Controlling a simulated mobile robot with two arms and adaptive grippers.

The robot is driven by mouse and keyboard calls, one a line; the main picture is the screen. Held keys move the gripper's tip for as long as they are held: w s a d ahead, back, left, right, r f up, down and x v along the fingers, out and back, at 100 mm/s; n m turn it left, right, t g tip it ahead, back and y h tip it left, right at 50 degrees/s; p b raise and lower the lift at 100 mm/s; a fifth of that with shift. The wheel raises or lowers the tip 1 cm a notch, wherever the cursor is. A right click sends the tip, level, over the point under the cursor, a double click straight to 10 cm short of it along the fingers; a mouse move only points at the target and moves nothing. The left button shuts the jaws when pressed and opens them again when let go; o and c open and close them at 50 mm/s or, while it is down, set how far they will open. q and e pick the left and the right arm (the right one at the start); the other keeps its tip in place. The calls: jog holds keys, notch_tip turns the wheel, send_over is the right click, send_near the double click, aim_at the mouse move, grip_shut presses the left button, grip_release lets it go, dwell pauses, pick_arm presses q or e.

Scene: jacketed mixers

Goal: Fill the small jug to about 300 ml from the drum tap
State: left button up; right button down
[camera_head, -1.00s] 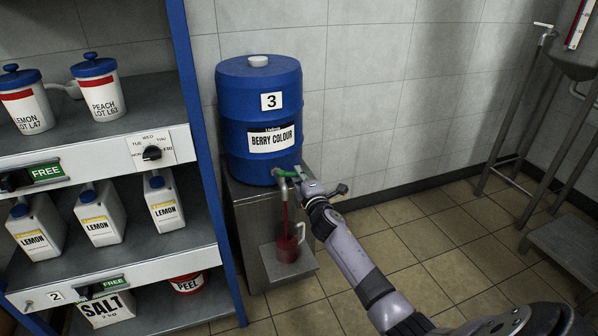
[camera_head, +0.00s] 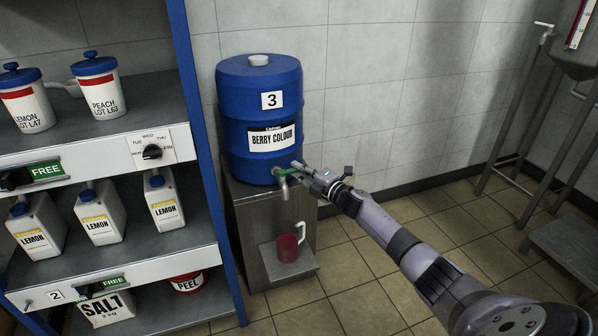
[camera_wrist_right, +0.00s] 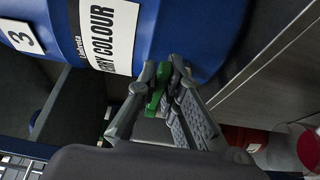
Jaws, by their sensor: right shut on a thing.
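The small jug (camera_head: 287,248) stands upright on the low steel shelf under the drum tap (camera_head: 283,184). It is see-through with a white handle on its right and holds red liquid; its level marks are too small to read. No stream falls from the spout. The blue drum (camera_head: 262,95) is labelled BERRY COLOUR and 3. My right gripper (camera_head: 296,170) is at the tap, its fingers closed around the green tap lever, as the right wrist view shows (camera_wrist_right: 156,95). Red, partly clear shapes lie at that view's right edge. My left gripper is out of view.
The drum sits on a steel stand (camera_head: 244,230) beside a blue-framed shelf rack (camera_head: 196,150) with lidded pots, LEMON bottles, a SALT bag and a PEEL tub. A steel frame (camera_head: 520,130) stands at the right. The tiled floor (camera_head: 400,220) between is largely clear.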

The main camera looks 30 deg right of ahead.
jog(key=shift+f, duration=0.1)
jog(key=c, duration=1.7)
grip_release()
jog(key=s+d, duration=0.2)
jog(key=s, duration=1)
